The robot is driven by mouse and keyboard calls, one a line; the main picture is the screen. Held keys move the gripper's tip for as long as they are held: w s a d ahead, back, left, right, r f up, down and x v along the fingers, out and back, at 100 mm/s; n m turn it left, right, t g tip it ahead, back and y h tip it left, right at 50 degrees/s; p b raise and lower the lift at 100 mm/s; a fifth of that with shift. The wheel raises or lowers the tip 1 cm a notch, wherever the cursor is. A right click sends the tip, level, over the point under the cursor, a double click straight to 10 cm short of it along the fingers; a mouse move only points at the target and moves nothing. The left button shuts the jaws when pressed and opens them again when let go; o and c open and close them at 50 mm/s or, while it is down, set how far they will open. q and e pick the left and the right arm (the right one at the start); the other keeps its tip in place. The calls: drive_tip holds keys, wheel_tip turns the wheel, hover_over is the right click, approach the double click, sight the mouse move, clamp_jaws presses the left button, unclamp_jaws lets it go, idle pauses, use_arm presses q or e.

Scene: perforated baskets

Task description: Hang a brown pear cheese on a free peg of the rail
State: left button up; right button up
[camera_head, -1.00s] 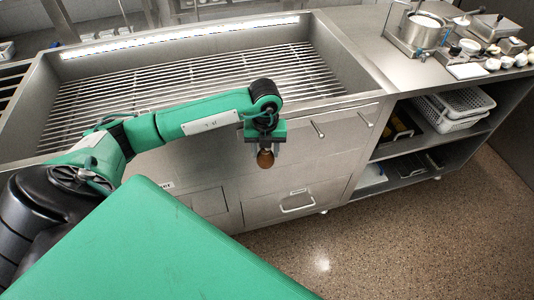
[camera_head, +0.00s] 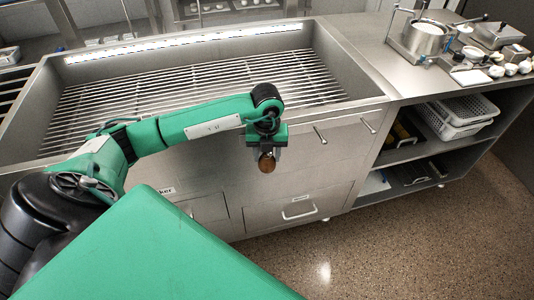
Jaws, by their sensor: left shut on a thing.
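My left gripper (camera_head: 267,152) points down in front of the steel cabinet and is shut on a brown pear cheese (camera_head: 267,163). The cheese hangs just below the jaws, clear of the floor and the cabinet front as far as I can tell. I cannot make out a rail with pegs in this view. Several small pale rounded things (camera_head: 511,69) lie on the counter at the right; they are too small to identify surely. My right gripper is not in view.
A wide steel basin with a slatted grate (camera_head: 190,85) lies behind my left arm. A pot (camera_head: 424,36) and other ware stand on the right counter (camera_head: 370,60). White perforated baskets (camera_head: 455,122) sit on the open shelf below. The floor (camera_head: 400,250) at the lower right is clear.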

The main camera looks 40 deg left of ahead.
use_arm(q)
drive_tip(key=o, duration=1.1)
wheel_tip(320, 180, up, 13)
drive_tip(key=shift+f, duration=0.1)
drive_tip(key=shift+r, duration=0.5)
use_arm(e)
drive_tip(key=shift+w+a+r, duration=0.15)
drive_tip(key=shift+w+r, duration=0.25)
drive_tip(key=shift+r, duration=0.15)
